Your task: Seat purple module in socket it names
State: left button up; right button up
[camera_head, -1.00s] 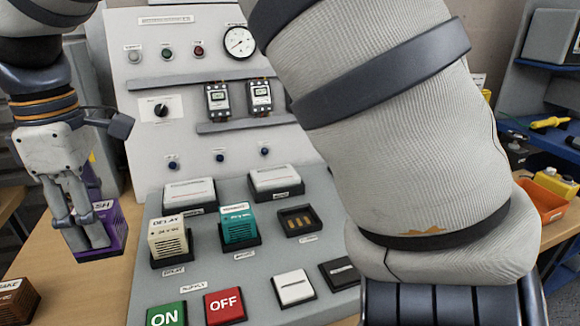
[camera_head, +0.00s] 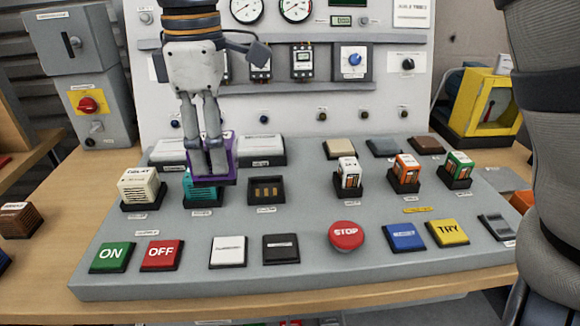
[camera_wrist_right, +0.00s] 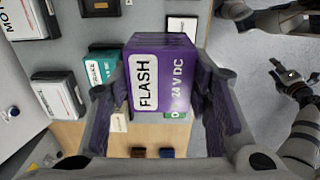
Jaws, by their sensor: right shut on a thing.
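My right gripper (camera_head: 208,170) comes down from the top in the head view, shut on the purple module (camera_head: 217,175). The module hangs over the panel, in front of the teal module (camera_head: 202,197), which it partly hides. The right wrist view shows the purple module (camera_wrist_right: 160,80) between the fingers, its label reading FLASH and 24 V DC. An empty dark socket (camera_head: 267,190) with brass contacts lies to its right; I cannot read its label. My left arm seems to show at the right of the wrist view, its gripper state unclear.
A cream DELAY module (camera_head: 138,188) sits left of the teal one. White, orange (camera_head: 405,170) and green modules sit in sockets to the right. ON, OFF and STOP (camera_head: 346,236) buttons and other keys line the panel's front. A brown block (camera_head: 20,220) stands on the table at left.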

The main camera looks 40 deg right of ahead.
jog(key=w+d+f, duration=0.1)
jog(key=d+f, duration=0.2)
jog(key=w+d+f+b, duration=0.1)
jog(key=w+d+f, duration=0.1)
jog(key=d+f, duration=0.1)
jog(key=w+d+f, duration=0.2)
jog(key=d+f, duration=0.1)
jog(key=d, duration=0.2)
jog(key=shift+w+f, duration=0.15)
jog(key=shift+f, duration=0.05)
jog(key=f, duration=0.3)
jog(key=shift+w+d, duration=0.1)
jog(key=shift+d, duration=0.1)
pick_arm(q)
jog(key=shift+s+f+g, duration=0.4)
jog(key=shift+s+f, duration=0.5)
pick_arm(e)
jog(key=o, duration=1.2)
jog(key=shift+f, duration=0.15)
pick_arm(q)
jog(key=shift+w+r, duration=0.1)
pick_arm(e)
notch_tip(320, 180, up, 12)
jog(key=shift+r, duration=0.15)
